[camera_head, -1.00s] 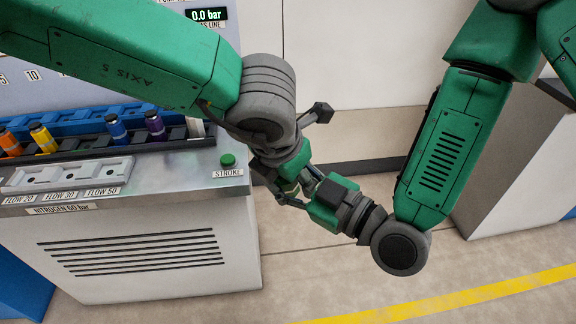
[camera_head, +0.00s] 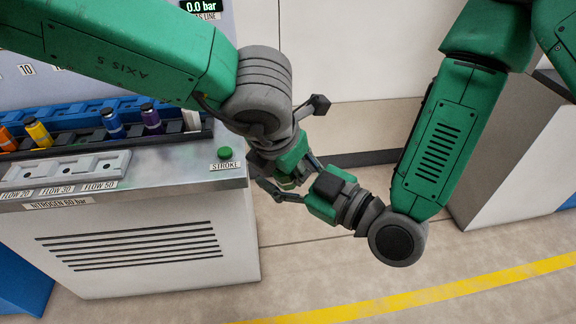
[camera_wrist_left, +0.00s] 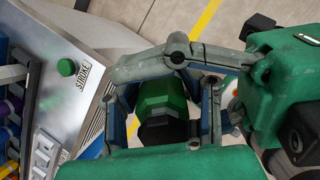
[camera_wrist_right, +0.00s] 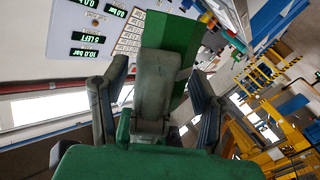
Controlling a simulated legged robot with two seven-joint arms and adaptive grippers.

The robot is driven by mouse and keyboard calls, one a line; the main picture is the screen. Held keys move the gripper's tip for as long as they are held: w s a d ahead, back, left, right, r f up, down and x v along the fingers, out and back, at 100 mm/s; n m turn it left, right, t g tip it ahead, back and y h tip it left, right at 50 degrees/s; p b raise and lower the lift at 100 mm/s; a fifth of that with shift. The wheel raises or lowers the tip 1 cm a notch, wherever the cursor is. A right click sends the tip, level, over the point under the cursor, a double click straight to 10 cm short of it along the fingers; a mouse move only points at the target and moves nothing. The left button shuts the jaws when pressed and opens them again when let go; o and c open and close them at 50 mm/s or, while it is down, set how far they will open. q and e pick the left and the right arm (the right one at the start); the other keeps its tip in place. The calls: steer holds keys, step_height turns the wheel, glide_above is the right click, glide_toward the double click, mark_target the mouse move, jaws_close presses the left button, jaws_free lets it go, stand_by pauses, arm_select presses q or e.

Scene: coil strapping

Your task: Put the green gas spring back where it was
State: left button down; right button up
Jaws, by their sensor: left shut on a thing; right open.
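The green gas spring (camera_wrist_left: 160,95) shows in the left wrist view as a green cylinder with a dark end, between the fingers of my left gripper (camera_wrist_left: 165,118), which is shut on it. In the head view my left gripper (camera_head: 287,172) hangs just right of the bench, and the spring is mostly hidden by both grippers. My right gripper (camera_head: 290,180) comes in from the right, open, its fingers around the area below my left gripper. In the right wrist view its open fingers (camera_wrist_right: 155,105) are wide apart with parts of my left arm between or behind them.
The bench (camera_head: 150,240) carries a rack (camera_head: 75,140) of orange, yellow, blue and purple springs, a grey block of slots (camera_head: 65,172) marked with FLOW labels, and a green STROKE button (camera_head: 225,153). Floor right of the bench is clear, with a yellow line (camera_head: 420,295).

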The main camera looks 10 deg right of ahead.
steer(key=s+d+f+m+g+h, duration=0.2)
steer(key=f, duration=0.4)
steer(key=s+d+f+m+g+h, duration=0.1)
steer(key=d+f+m+h, duration=0.15)
steer(key=f, duration=0.35)
steer(key=s+d+f+m+g+h, duration=0.7)
steer(key=s+d+f+g, duration=0.3)
steer(key=s+d+f, duration=0.5)
steer(key=s, duration=0.4)
steer(key=shift+s+d+f, duration=0.15)
steer(key=shift+d+f, duration=0.2)
steer(key=shift+d, duration=0.05)
